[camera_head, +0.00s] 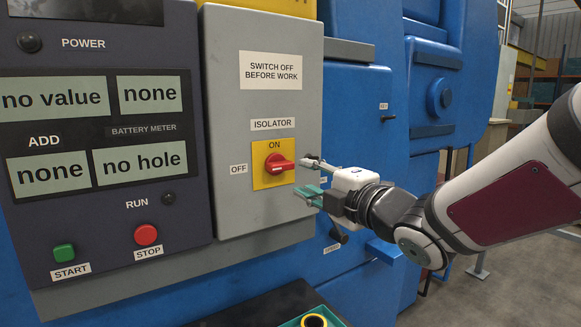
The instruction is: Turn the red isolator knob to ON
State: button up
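The red isolator knob (279,164) sits on a yellow plate (263,181) on the grey cabinet door. "ON" is printed above the knob, and an "OFF" label (238,169) is to its left. The knob's grip lies roughly sideways, in line with OFF rather than pointing up at ON. My gripper (312,178) is just right of the yellow plate, near the cabinet's right edge. Its two fingers, with green parts, are spread one above the other with nothing between them. They look apart from the knob; the exact depth gap cannot be told.
A dark panel (110,215) at left carries displays, a green start button (64,252) and a red stop button (146,234). Blue machinery (352,110) stands behind my gripper. A small tray (292,322) with a yellow-and-black ring (314,320) shows at the bottom edge.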

aim_at(284, 168)
jog(key=p+x, duration=0.1)
jog(key=x, duration=0.8)
jog(key=shift+a, duration=0.15)
grip_shut()
